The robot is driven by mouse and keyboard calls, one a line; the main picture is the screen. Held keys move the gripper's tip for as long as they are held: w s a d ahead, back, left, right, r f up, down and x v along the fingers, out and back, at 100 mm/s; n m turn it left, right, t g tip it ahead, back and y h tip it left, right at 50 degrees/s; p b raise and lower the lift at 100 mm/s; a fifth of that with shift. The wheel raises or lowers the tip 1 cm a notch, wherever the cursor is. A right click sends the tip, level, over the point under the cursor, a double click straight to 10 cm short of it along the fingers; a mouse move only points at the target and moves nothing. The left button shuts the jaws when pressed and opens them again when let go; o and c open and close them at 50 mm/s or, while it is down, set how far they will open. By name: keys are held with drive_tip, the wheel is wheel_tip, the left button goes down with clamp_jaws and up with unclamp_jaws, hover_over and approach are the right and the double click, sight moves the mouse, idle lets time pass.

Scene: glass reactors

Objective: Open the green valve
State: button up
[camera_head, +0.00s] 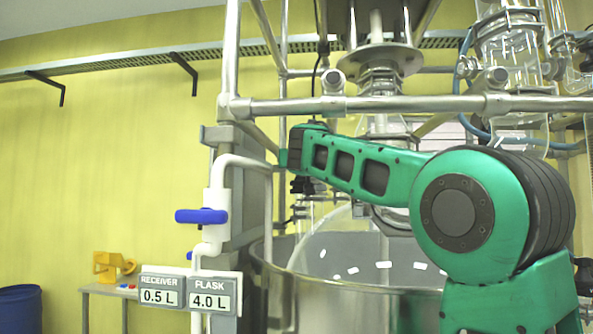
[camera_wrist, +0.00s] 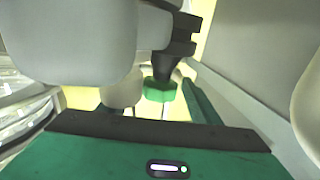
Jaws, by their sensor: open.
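A small green faceted knob (camera_wrist: 160,90), apparently the green valve, shows near the middle of the wrist view below a dark stem. The green valve cannot be made out in the head view, where my arm covers part of the vessel.
A blue-handled valve (camera_head: 201,215) sits on the white pipe (camera_head: 217,180) left of my gripper. Metal frame bars (camera_head: 400,104) cross above my arm. The steel vessel (camera_head: 280,291) stands below. Volume displays (camera_head: 187,291) are at the lower left. A large pale rounded body (camera_wrist: 75,40) crowds the wrist view's upper left.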

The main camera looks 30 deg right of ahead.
drive_tip(key=c, duration=1.1)
drive_tip(key=shift+o, duration=0.2)
drive_tip(key=shift+d+n+y, duration=0.1)
drive_tip(key=shift+n+y, duration=0.2)
drive_tip(key=shift+y, duration=0.1)
drive_tip(key=shift+r+t+y, duration=0.1)
drive_tip(key=shift+t+y, duration=0.2)
drive_tip(key=shift+n+t+y, duration=0.5)
drive_tip(key=shift+n+y, duration=1.2)
drive_tip(key=shift+y, duration=0.6)
drive_tip(key=shift+n+y, duration=0.3)
drive_tip(key=shift+y, duration=0.2)
